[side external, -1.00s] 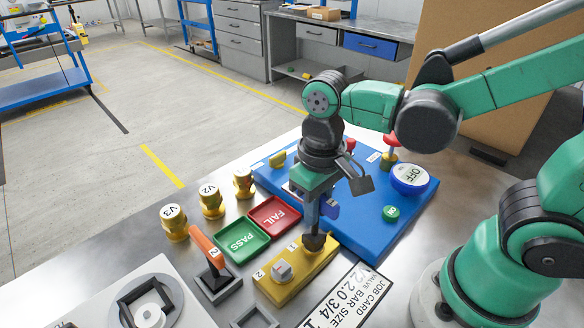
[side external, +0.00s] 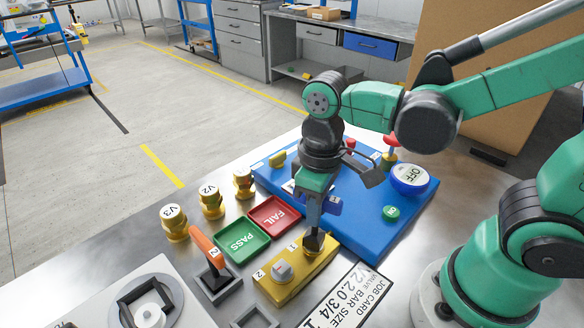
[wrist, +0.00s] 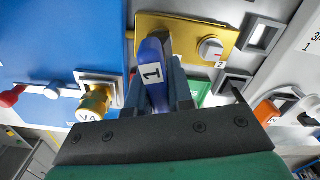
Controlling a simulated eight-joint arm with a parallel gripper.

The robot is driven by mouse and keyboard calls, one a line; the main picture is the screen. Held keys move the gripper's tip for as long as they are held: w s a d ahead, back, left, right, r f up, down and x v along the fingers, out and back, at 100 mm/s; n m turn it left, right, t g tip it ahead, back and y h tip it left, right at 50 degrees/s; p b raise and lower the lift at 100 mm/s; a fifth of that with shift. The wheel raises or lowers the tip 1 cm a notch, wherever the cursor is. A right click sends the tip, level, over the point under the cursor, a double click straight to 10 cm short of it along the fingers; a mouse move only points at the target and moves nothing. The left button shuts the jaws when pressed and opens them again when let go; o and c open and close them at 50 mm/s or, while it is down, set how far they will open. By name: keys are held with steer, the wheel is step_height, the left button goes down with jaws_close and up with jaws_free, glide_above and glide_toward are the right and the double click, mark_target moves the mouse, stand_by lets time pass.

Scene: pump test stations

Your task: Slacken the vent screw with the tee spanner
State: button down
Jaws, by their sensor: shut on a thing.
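My gripper (side external: 314,228) is upright over the yellow block (side external: 290,284), at the end marked 1. It is shut on a blue-handled tee spanner (wrist: 152,76) with a 1 label; a bit of its blue handle shows in the side view (side external: 333,206). The spanner's lower end reaches down to the block; the vent screw under it is hidden, so I cannot tell how they are seated. A grey screw head (side external: 281,271) marked 2 stands uncovered on the same block, also in the wrist view (wrist: 211,49). An orange-handled spanner (side external: 206,248) marked 2 stands in a grey holder.
Behind is the blue pump panel (side external: 383,222) with a white OFF knob (side external: 409,177). Green PASS (side external: 241,240) and red FAIL (side external: 274,216) trays lie left of my gripper. Brass valves V3 (side external: 174,223) and V2 (side external: 211,201) stand further left. A job card (side external: 345,297) lies in front.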

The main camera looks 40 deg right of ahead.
steer(key=shift+n, duration=0.7)
steer(key=shift+n, duration=1.3)
steer(key=shift+n, duration=1.3)
